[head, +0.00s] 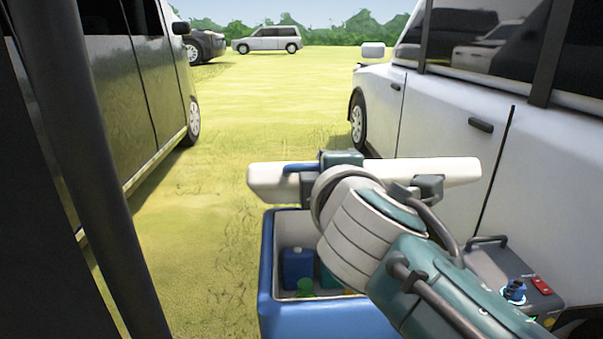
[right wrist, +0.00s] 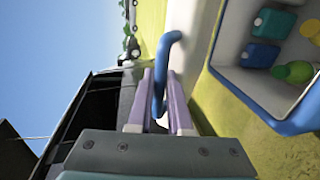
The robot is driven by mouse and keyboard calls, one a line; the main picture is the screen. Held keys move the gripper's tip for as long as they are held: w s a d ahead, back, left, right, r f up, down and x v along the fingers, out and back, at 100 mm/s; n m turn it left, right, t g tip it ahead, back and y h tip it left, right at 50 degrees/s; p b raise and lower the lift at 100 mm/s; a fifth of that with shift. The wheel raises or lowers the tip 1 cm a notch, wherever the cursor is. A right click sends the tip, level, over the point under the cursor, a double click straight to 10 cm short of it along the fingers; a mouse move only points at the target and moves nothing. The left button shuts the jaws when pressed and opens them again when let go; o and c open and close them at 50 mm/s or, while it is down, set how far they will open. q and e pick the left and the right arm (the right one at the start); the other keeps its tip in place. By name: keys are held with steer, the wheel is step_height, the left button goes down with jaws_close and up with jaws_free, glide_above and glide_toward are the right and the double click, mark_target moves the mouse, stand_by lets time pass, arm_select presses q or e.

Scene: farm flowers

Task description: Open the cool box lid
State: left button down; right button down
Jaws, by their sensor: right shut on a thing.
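The blue cool box (head: 325,321) stands open on the grass below my right arm. Inside are a blue carton (head: 297,266), a green bottle (head: 305,287) and other items partly hidden by my arm. The white lid (head: 268,184) is raised above the box, seen nearly edge-on; it also shows in the right wrist view (right wrist: 197,35). My right gripper (right wrist: 160,76) is shut on the lid's blue handle (right wrist: 164,52), with its fingers on both sides of it. In the head view my arm hides much of the lid and box. My left gripper is not in view.
A dark van (head: 135,85) stands at left and a white vehicle (head: 445,110) close at right. A dark grey case (head: 490,262) with a handle and red switch sits beside the box. Open grass (head: 270,110) lies between the vehicles.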

stand_by(0.3)
steer(key=c, duration=1.1)
jaws_free()
steer(key=s+p, duration=0.1)
steer(key=s, duration=0.2)
steer(key=s+r+p, duration=0.1)
steer(key=s, duration=0.2)
steer(key=s+r+p, duration=0.1)
steer(key=s, duration=0.2)
steer(key=shift+s, duration=0.4)
steer(key=shift+p, duration=0.3)
